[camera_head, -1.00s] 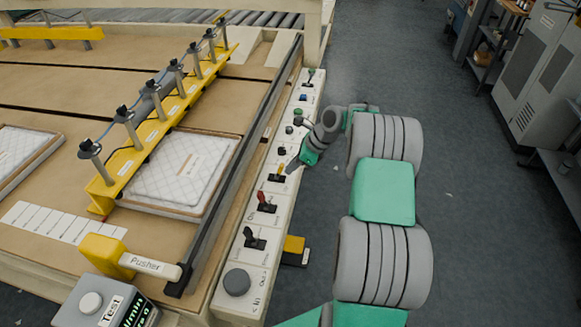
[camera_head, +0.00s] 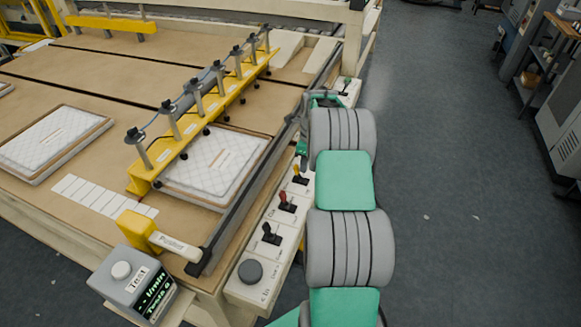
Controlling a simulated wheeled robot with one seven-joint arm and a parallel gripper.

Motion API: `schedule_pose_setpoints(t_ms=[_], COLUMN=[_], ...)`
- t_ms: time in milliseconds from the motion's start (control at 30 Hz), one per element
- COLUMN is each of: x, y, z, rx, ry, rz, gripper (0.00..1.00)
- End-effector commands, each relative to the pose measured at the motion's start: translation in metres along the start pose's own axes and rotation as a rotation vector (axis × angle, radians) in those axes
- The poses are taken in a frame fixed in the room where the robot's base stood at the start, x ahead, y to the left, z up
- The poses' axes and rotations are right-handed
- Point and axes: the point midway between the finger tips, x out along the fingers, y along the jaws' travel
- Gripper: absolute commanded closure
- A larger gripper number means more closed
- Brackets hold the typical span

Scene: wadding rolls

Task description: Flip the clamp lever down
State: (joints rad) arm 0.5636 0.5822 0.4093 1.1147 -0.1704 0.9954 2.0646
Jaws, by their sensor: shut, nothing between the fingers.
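The control panel (camera_head: 258,268) runs along the table's right edge and carries several levers. The labels are too small to read, so I cannot tell which is the clamp lever. Contact with any lever cannot be made out. My arm hides the panel's middle part.
A black rail (camera_head: 229,215) borders the panel on the left. A yellow bar (camera_head: 143,173) with several posts spans the quilted pad (camera_head: 217,170). A pusher handle (camera_head: 133,228) and a test box (camera_head: 131,280) stand at the near corner. The floor (camera_head: 450,200) to the right is clear.

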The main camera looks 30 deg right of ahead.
Motion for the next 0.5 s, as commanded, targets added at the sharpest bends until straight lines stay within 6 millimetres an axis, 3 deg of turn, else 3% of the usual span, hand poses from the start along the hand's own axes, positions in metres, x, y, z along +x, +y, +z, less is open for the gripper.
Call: schedule_pose_setpoints(t_ms=[500], x=[0.000], y=[0.001], z=[0.016], rx=[-0.008], ry=[-0.005], rz=[-0.002], gripper=[1.00])
